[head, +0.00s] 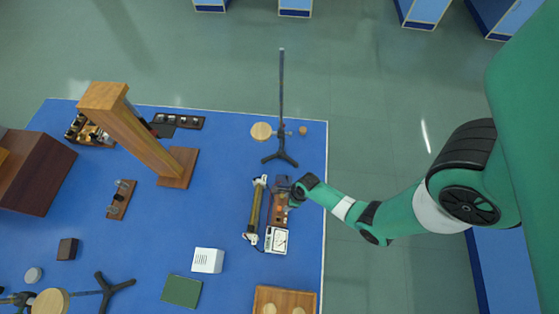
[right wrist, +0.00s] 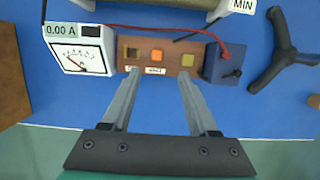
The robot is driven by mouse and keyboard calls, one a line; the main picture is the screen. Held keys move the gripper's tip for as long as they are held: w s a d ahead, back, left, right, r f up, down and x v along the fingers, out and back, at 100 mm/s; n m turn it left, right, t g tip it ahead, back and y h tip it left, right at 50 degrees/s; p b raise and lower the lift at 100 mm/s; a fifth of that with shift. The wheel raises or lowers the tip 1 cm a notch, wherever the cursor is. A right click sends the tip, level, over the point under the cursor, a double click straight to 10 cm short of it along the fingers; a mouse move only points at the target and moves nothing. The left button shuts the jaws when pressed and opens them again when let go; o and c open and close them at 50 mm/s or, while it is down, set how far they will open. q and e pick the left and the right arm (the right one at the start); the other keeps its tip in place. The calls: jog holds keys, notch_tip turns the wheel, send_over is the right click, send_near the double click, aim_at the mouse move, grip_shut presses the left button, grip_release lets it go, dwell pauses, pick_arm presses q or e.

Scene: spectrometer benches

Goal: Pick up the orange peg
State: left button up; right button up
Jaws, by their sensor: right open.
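My right gripper (right wrist: 159,72) is open and empty. Its two fingers point at the block, with the orange peg between their lines in the picture; the exact gap to it is hard to tell. In the head view my right gripper (head: 291,191) is over the block (head: 279,211) and partly hides it. My left gripper is not in view.
A meter (right wrist: 83,48) reading 0.00 A stands left of the block, and a blue box (right wrist: 224,64) with a red wire stands right. A black tripod foot (right wrist: 283,55) is further right. A long tube apparatus (head: 257,210) lies beside the block on the blue table (head: 225,205).

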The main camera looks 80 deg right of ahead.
aim_at(280, 208)
jog(key=b+x, duration=0.1)
jog(key=x, duration=0.2)
jog(key=shift+f+b, duration=0.15)
jog(key=shift+b, duration=0.25)
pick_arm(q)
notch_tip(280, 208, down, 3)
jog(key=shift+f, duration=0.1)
pick_arm(e)
jog(key=b+x, duration=0.2)
jog(key=x, duration=0.1)
jog(key=b+x, duration=0.1)
jog(key=b, duration=0.1)
jog(key=shift+w+a+f, duration=0.2)
jog(key=shift+a+f, duration=0.05)
jog(key=shift+a, duration=0.15)
jog(key=shift+w+f, duration=0.1)
jog(key=shift+f, duration=0.1)
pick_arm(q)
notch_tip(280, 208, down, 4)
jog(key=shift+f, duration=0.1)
pick_arm(e)
jog(key=shift+r, duration=0.1)
grip_shut()
